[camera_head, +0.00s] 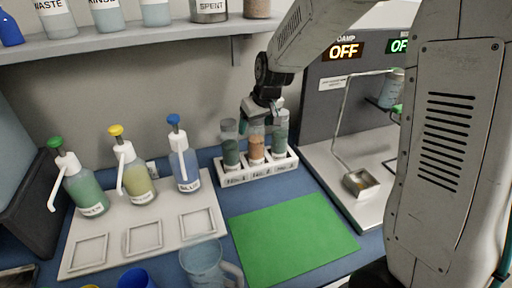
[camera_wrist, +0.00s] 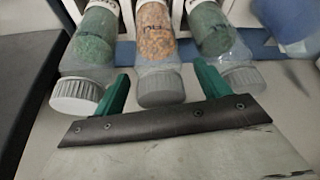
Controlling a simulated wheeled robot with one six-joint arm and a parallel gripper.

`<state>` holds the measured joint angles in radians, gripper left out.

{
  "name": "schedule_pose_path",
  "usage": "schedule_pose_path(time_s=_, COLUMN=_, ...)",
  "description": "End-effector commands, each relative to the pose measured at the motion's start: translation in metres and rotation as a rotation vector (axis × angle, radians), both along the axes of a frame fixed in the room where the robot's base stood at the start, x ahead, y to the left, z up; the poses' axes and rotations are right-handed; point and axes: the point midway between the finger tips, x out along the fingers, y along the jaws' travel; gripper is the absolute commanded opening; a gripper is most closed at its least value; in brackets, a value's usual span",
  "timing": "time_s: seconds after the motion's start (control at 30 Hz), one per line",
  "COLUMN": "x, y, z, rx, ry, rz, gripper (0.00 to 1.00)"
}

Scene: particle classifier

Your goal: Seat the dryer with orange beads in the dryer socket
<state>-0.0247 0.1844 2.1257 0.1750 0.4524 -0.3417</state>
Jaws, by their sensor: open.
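The dryer with orange beads (camera_head: 257,148) stands upright in the middle place of a white rack (camera_head: 262,175), between two dryers with green beads. It also shows in the wrist view (camera_wrist: 156,35), with its grey ribbed cap toward me. My gripper (camera_head: 258,113) is at the top of this dryer. In the wrist view its green fingers (camera_wrist: 165,83) are open, one on each side of the orange dryer's cap, with gaps visible. I cannot make out the dryer socket for certain; my arm hides part of the machine (camera_head: 325,110) at the right.
The green-bead dryers (camera_head: 230,150) (camera_head: 280,135) stand close on both sides. A green mat (camera_head: 290,240) lies clear in front. Pump bottles (camera_head: 185,168) stand on a white tray (camera_head: 145,250) at left. A shelf (camera_head: 150,43) with jars is above.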

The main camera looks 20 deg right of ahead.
Motion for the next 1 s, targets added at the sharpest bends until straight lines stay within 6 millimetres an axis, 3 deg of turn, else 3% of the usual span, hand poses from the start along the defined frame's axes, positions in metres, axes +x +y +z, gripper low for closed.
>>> schedule_pose_path(time_s=0.13, x=0.005, y=0.0012, z=-0.0119, rx=0.0, ry=0.0, rz=0.001, gripper=0.75)
schedule_pose_path(time_s=0.37, x=0.0054, y=0.0013, z=-0.0127, rx=0.0, ry=-0.001, rz=0.001, gripper=0.75)
schedule_pose_path(time_s=0.63, x=0.0053, y=0.0013, z=-0.0125, rx=0.0, ry=-0.001, rz=0.001, gripper=0.01)
schedule_pose_path(time_s=1.0, x=0.0032, y=0.0014, z=-0.0063, rx=0.0, ry=-0.004, rz=0.001, gripper=0.01)
